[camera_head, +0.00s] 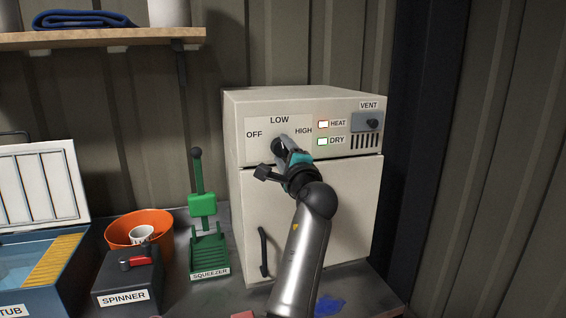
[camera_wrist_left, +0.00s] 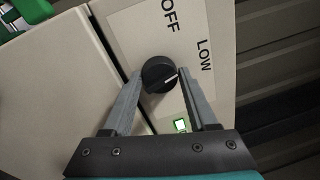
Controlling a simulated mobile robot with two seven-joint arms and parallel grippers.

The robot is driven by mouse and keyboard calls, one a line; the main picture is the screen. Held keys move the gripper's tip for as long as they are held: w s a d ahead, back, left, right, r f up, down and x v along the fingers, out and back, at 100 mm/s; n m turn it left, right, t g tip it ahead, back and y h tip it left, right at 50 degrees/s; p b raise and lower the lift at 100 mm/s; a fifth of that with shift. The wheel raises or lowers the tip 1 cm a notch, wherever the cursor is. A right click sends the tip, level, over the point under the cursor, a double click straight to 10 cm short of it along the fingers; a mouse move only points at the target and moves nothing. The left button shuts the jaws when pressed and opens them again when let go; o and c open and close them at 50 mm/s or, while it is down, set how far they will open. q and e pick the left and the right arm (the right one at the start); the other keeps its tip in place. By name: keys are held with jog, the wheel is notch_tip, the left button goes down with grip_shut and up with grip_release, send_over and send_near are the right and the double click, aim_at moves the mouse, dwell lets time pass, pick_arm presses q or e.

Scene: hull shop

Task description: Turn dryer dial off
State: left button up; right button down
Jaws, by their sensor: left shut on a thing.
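The dryer (camera_head: 305,200) is a cream box with a black dial (camera_head: 276,147) on its control panel, below the labels OFF, LOW and HIGH. In the wrist view the dial (camera_wrist_left: 157,73) is round with a white pointer mark, which points roughly toward LOW. My left gripper (camera_head: 284,144) is at the dial and partly hides it in the head view. In the wrist view the left gripper's fingers (camera_wrist_left: 161,74) lie on both sides of the dial, shut on it. My right gripper is in neither view.
HEAT (camera_head: 323,124) and DRY (camera_head: 322,141) lights and a VENT slider (camera_head: 372,123) sit right of the dial. The dryer door handle (camera_head: 263,251) is below. A green squeezer (camera_head: 203,205), a spinner (camera_head: 128,277), an orange bowl (camera_head: 117,232) and a tub (camera_head: 80,277) stand left.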

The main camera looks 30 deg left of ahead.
pick_arm(q)
jog(key=n+b, duration=0.2)
jog(key=n, duration=0.1)
jog(key=n+b, duration=0.2)
jog(key=shift+f+y, duration=0.3)
jog(key=shift+f, duration=0.05)
jog(key=shift+w+r+n+g+b, duration=0.1)
jog(key=shift+n+g+b, duration=0.6)
jog(key=shift+n+b, duration=1.4)
jog(key=shift+d+n+p, duration=0.1)
jog(key=shift+n+p, duration=0.35)
jog(key=shift+n, duration=0.25)
jog(key=o, duration=1.4)
jog(key=shift+r, duration=0.1)
jog(key=shift+c, duration=0.2)
